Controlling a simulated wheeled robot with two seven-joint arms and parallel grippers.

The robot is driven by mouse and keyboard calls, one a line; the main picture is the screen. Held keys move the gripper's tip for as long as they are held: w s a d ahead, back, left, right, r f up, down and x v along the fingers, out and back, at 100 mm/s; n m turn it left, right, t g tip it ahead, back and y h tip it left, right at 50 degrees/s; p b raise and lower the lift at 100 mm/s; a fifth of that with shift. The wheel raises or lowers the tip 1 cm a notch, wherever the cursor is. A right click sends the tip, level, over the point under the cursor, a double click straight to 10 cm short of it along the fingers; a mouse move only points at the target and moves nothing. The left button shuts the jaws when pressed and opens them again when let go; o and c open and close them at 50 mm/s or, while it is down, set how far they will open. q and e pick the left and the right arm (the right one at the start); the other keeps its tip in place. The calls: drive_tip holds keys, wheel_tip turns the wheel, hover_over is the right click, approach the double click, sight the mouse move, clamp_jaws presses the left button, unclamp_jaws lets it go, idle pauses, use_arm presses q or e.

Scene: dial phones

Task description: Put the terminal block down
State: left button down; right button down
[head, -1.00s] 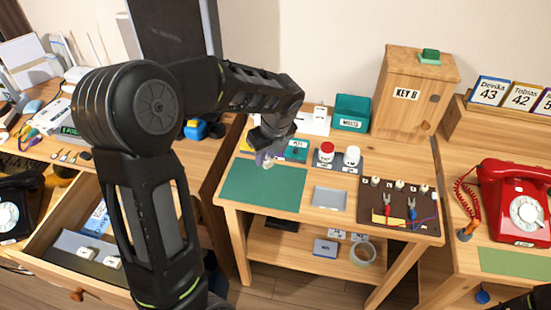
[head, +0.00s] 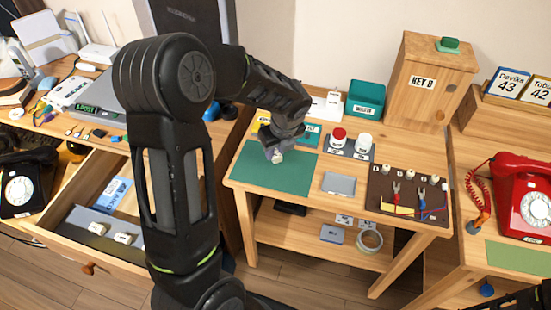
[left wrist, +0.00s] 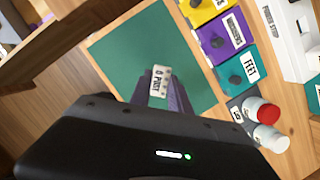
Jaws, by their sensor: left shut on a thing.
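The terminal block is a small pale piece with a printed label (left wrist: 160,82). In the left wrist view it sits between the fingers of my left gripper (left wrist: 163,95), which is shut on it. In the head view my left gripper (head: 275,150) points down over the green mat (head: 262,178), with the pale block (head: 276,157) small at its tip. The block is over the mat; I cannot tell whether it touches it.
Yellow, purple (left wrist: 227,37) and teal (left wrist: 236,72) labelled blocks stand beside the mat. Near them are a red-capped jar (head: 338,137), a white-capped jar (head: 363,143), a grey tray (head: 339,184) and a brown wiring board (head: 408,196). The mat's front part is clear.

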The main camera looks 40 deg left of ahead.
sight(277, 155)
use_arm(q)
drive_tip(key=shift+f, duration=1.85)
drive_tip(key=shift+f, duration=0.1)
drive_tip(key=c, duration=1.2)
unclamp_jaws()
drive_tip(key=shift+c, duration=0.2)
drive_tip(key=v, duration=1.2)
